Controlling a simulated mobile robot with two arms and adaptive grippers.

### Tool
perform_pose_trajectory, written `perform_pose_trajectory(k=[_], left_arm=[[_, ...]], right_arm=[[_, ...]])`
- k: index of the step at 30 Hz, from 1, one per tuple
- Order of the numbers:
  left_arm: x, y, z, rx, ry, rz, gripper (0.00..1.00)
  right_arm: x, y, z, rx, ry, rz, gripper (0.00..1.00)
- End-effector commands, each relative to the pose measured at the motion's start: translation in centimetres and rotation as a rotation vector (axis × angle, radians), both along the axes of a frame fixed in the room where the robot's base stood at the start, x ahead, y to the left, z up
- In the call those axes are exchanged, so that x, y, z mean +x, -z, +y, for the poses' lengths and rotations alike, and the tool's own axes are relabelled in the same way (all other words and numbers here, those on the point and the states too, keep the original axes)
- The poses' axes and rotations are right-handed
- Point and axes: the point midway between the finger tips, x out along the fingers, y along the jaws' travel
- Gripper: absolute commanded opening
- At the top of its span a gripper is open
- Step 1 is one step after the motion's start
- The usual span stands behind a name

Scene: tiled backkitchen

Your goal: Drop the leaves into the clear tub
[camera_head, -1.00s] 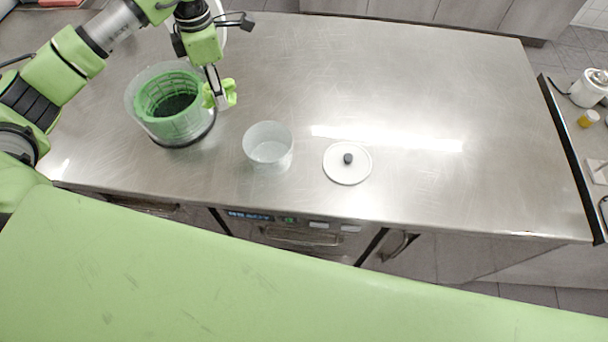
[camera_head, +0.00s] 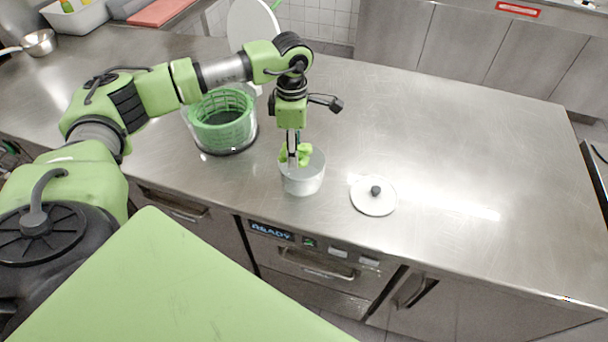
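The clear tub (camera_head: 303,182) stands upright on the steel counter, right of the salad spinner. My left gripper (camera_head: 292,158) points down over the tub's opening, with its fingertips at about rim height. It is shut on the light green leaves (camera_head: 303,153), which sit at the tub's mouth. Whether the leaves touch the tub's inside is hard to tell. The salad spinner, a clear bowl with a green basket (camera_head: 222,122), stands to the left, partly behind my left arm. My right gripper is not in view.
A white lid with a dark knob (camera_head: 373,195) lies just right of the tub. A large white round lid (camera_head: 253,25) is behind my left arm. A red board (camera_head: 160,11) and a pan (camera_head: 38,42) are at the back left. The counter's right side is clear.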

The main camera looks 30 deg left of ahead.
Motion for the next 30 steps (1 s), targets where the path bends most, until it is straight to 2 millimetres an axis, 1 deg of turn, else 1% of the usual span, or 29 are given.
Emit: perform_pose_trajectory(k=[1,4,6,11,12,13,14,21,25,28,30], left_arm=[[0.0,0.6,0.0,0.000,0.000,0.000,0.21],[0.1,0.9,0.0,0.000,0.000,-0.001,0.21],[0.1,0.9,0.0,0.000,-0.001,-0.002,0.21],[0.0,0.9,0.0,0.000,0.000,-0.001,0.21],[0.0,0.9,0.0,0.000,-0.001,-0.001,0.53],[0.0,0.9,0.0,0.000,-0.001,-0.001,0.61],[0.0,0.9,0.0,0.000,-0.001,-0.001,0.62],[0.0,0.9,0.0,0.000,0.000,-0.001,0.62],[0.1,0.6,0.0,0.000,-0.001,-0.001,0.62],[0.1,-0.5,0.0,-0.001,-0.001,-0.003,0.62],[0.2,-1.7,0.0,-0.001,-0.001,-0.005,0.62]], right_arm=[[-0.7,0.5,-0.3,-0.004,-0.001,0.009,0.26],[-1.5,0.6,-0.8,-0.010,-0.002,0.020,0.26],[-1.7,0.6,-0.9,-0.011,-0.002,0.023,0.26],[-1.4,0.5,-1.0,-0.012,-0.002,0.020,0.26],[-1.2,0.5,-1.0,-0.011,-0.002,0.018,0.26],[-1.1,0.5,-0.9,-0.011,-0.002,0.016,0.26],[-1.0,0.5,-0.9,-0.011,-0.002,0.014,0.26],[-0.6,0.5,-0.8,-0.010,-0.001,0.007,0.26],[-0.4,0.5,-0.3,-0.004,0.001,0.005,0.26],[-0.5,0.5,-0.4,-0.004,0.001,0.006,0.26],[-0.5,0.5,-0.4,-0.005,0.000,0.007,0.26]])
